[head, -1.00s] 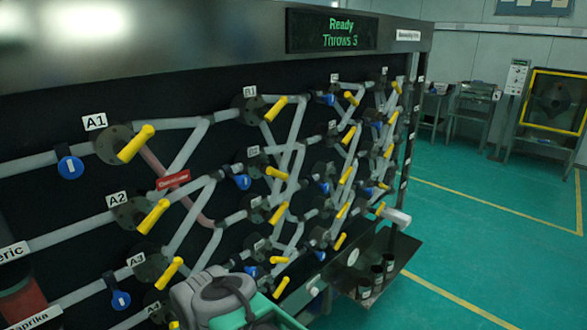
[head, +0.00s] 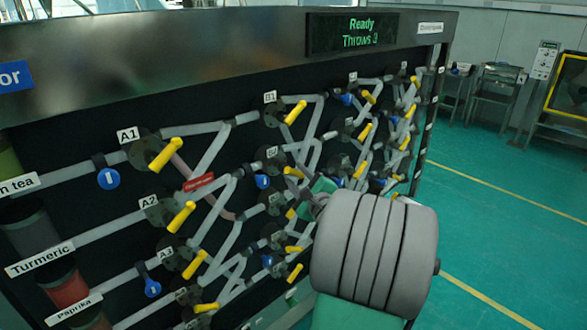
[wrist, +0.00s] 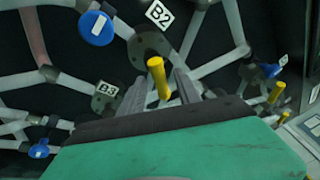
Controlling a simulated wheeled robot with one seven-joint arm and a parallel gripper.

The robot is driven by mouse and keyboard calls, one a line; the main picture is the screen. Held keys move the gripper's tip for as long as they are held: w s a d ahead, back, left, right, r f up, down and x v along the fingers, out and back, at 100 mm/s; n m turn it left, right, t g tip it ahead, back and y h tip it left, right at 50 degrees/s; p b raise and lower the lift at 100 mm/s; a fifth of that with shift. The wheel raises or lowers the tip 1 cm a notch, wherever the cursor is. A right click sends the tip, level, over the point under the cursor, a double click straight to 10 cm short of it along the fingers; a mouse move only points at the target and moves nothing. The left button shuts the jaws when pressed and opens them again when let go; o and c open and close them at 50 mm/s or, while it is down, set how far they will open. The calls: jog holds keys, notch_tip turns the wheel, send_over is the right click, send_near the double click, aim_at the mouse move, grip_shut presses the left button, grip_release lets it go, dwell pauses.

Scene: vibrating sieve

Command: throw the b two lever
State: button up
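The B two lever is a yellow handle on a dark round hub. In the wrist view its handle (wrist: 157,78) is at the centre, below the white B2 label (wrist: 159,14), and points toward the camera. In the head view the lever (head: 293,172) is left of my arm. My gripper (wrist: 158,88) is open, with its two dark fingers on either side of the handle's line and gaps showing beside it. No contact is visible. In the head view the fingers are hidden; only the green gripper body and the grey arm show.
The black panel holds grey pipes, several other yellow levers, such as A1 (head: 166,154), and blue tags (head: 109,179). The B3 label (wrist: 107,88) is left of the gripper. A display (head: 352,33) reads "Ready" above "Throws". Green floor (head: 510,230) is clear at right.

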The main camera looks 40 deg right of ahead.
jog(key=shift+x, duration=1.25)
jog(key=shift+r, duration=0.15)
grip_shut()
